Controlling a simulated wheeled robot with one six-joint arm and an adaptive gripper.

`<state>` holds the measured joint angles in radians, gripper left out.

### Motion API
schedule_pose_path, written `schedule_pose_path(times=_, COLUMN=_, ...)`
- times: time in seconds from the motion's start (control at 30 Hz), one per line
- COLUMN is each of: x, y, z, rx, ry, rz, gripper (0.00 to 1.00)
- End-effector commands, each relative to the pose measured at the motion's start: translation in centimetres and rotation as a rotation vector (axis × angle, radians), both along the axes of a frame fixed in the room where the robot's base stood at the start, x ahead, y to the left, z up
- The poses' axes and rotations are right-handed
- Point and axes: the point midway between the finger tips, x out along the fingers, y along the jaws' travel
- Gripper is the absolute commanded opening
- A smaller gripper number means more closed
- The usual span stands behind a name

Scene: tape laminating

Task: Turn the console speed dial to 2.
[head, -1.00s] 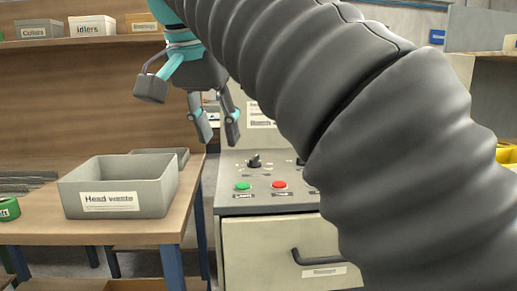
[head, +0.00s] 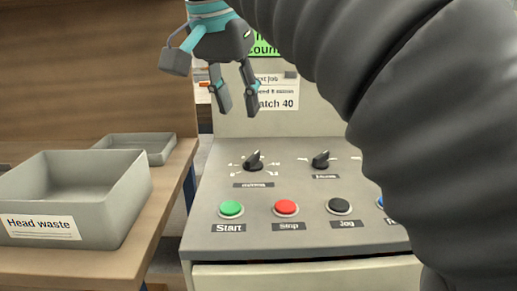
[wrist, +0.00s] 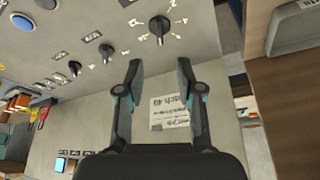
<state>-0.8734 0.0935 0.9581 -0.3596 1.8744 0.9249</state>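The console (head: 215,185) has a black dial (head: 253,161) with a numbered scale around it, left of a second dial (head: 321,159). The small captions under the dials are too blurred to read surely. In the wrist view the numbered dial (wrist: 159,26) is the largest, ahead of the fingers, with two smaller dials beside it. Its exact setting is hard to read. My gripper (head: 237,110) is open and empty, its fingertips above and short of the numbered dial in the head view. It also shows open in the wrist view (wrist: 155,75), apart from the dial.
Green Start (head: 231,209), red Stop (head: 286,208) and black Jog (head: 339,206) buttons line the console front. A note (head: 275,96) is on the upright panel behind. A grey Head waste bin (head: 120,210) stands on the bench at left. My arm hides the console's right side.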

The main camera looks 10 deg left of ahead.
Motion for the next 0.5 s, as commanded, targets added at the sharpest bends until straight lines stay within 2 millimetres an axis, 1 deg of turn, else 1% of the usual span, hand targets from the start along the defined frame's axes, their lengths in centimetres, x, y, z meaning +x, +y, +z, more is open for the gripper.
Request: schedule_pose_path(times=0.5, x=3.2, y=-0.8, z=-7.8, rx=-0.001, ry=0.002, rz=-0.005, gripper=0.36)
